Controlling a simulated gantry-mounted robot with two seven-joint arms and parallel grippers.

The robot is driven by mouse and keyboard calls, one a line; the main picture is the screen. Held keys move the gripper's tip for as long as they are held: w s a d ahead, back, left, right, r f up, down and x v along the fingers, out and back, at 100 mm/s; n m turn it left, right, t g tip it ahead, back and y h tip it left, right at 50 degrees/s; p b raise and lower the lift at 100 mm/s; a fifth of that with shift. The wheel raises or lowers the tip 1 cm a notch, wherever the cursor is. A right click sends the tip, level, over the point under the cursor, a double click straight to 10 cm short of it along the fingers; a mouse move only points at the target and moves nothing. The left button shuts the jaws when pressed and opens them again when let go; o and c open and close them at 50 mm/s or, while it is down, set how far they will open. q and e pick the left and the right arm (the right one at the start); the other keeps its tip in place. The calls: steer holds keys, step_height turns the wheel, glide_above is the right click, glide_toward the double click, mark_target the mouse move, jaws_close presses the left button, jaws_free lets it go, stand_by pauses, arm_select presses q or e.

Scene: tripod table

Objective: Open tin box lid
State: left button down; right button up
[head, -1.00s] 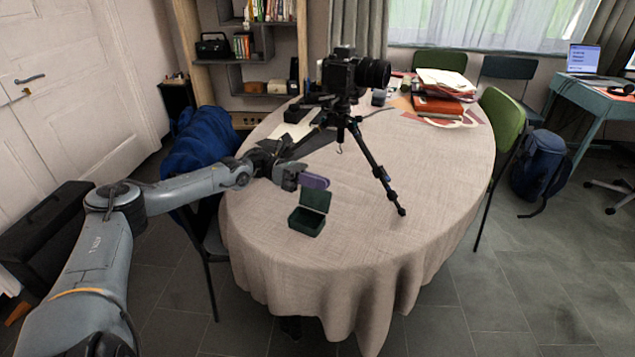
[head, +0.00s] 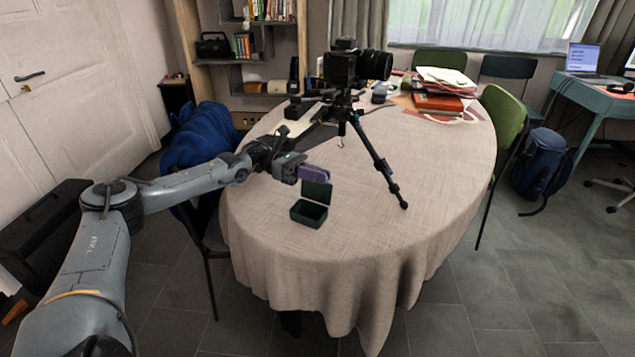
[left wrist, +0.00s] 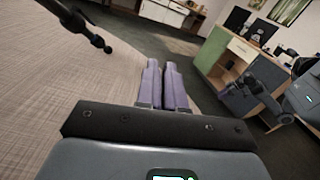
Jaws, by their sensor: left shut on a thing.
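A small dark green tin box (head: 308,214) stands on the table, left of the tripod's near leg, in the head view. Its lid (head: 317,193) is raised, standing up at the back of the box. My left gripper (head: 314,174) comes in from the left, its purple fingers right at the lid's top edge. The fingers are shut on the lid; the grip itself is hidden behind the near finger. In the left wrist view the fingers (left wrist: 163,85) lie close side by side, and the box is not visible.
A camera (head: 355,68) on a black tripod (head: 376,155) stands on the cloth-covered table (head: 440,165), behind and right of the box. Red folders and papers (head: 440,95) lie at the back. The table's right front is clear. A blue jacket (head: 197,140) hangs at the left.

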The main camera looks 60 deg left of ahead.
arm_select(q)
steer(key=shift+s+d+f, duration=0.1)
steer(key=shift+s+d, duration=0.1)
steer(key=shift+s, duration=0.2)
steer(key=shift+w+a+m, duration=0.1)
steer(key=shift+w+m, duration=0.1)
steer(key=shift+m, duration=0.1)
steer(key=c, duration=1.7)
jaws_free()
steer(key=o, duration=0.4)
arm_select(e)
steer(key=shift+s+d+r, duration=0.15)
steer(key=shift+d+r, duration=0.05)
steer(key=shift+r, duration=0.3)
arm_select(q)
steer(key=shift+s+a+r+p, duration=0.2)
steer(key=shift+s+a+p, duration=0.05)
steer(key=shift+a+p, duration=0.25)
steer(key=shift+p+v, duration=1.25)
steer(key=shift+v, duration=3.65)
arm_select(e)
steer(key=shift+a+r, duration=0.1)
steer(key=shift+r, duration=1.55)
